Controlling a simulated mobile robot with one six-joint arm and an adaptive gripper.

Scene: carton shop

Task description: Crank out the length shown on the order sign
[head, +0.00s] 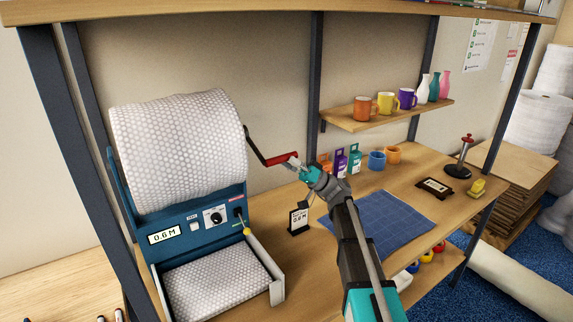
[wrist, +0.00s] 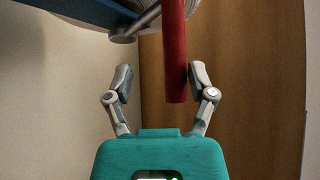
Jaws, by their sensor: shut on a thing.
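The bubble-wrap dispenser (head: 200,220) stands on the bench at left, with a large roll (head: 180,145) on top. Its display (head: 164,234) reads 0.6 M. Bubble wrap (head: 215,282) lies in the tray at its front. A dark crank arm (head: 255,145) at the roll's right side carries a red handle (head: 281,159). My gripper (head: 297,164) is shut on the handle, which also shows between my fingers in the wrist view (wrist: 175,60). The small order sign (head: 299,218) stands right of the dispenser; it appears to read 0.6 M.
A blue cutting mat (head: 385,219) lies right of the sign. Mugs (head: 377,161) and tags stand behind it. A shelf (head: 390,113) holds mugs and vases. A stamp (head: 461,160) and a yellow item (head: 478,187) are at right. Dark posts frame the bench.

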